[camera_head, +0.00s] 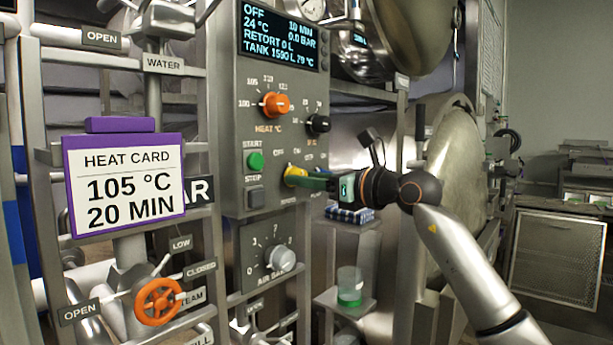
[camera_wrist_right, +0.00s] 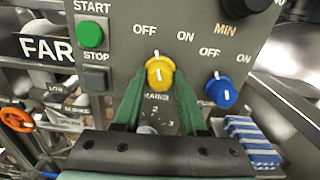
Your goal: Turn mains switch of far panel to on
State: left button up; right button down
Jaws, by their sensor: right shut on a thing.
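The far panel (camera_head: 228,140) is a grey upright box with a display (camera_head: 280,38) that reads OFF. Its mains switch is a yellow knob (camera_wrist_right: 160,74) labelled MAINS, with OFF and ON marked above it. The knob's white pointer line points roughly upward, nearer OFF than ON. In the head view the yellow knob (camera_head: 294,174) is partly covered by my green fingers. My right gripper (camera_head: 303,180) reaches in from the right and is shut on the knob; its two fingers (camera_wrist_right: 158,95) lie on either side of it. My left gripper is not in view.
A blue knob (camera_wrist_right: 222,92) sits right of the yellow one. The green START button (camera_head: 255,160) and STOP button (camera_head: 255,196) are to the left. An orange heat knob (camera_head: 276,105) is above, an air knob (camera_head: 279,257) below. A heat card (camera_head: 125,185) stands at left.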

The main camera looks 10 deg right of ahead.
pick_arm(q)
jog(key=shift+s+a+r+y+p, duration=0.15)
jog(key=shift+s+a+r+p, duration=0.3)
jog(key=shift+p, duration=0.35)
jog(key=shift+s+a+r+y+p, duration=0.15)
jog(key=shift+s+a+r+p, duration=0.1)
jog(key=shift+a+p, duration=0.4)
pick_arm(e)
jog(key=shift+m, duration=4.8)
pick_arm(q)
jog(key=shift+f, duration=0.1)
pick_arm(e)
jog(key=c, duration=0.8)
grip_release()
jog(key=o, duration=0.3)
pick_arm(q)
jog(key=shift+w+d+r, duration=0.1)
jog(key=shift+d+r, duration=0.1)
pick_arm(e)
jog(key=shift+o, duration=0.2)
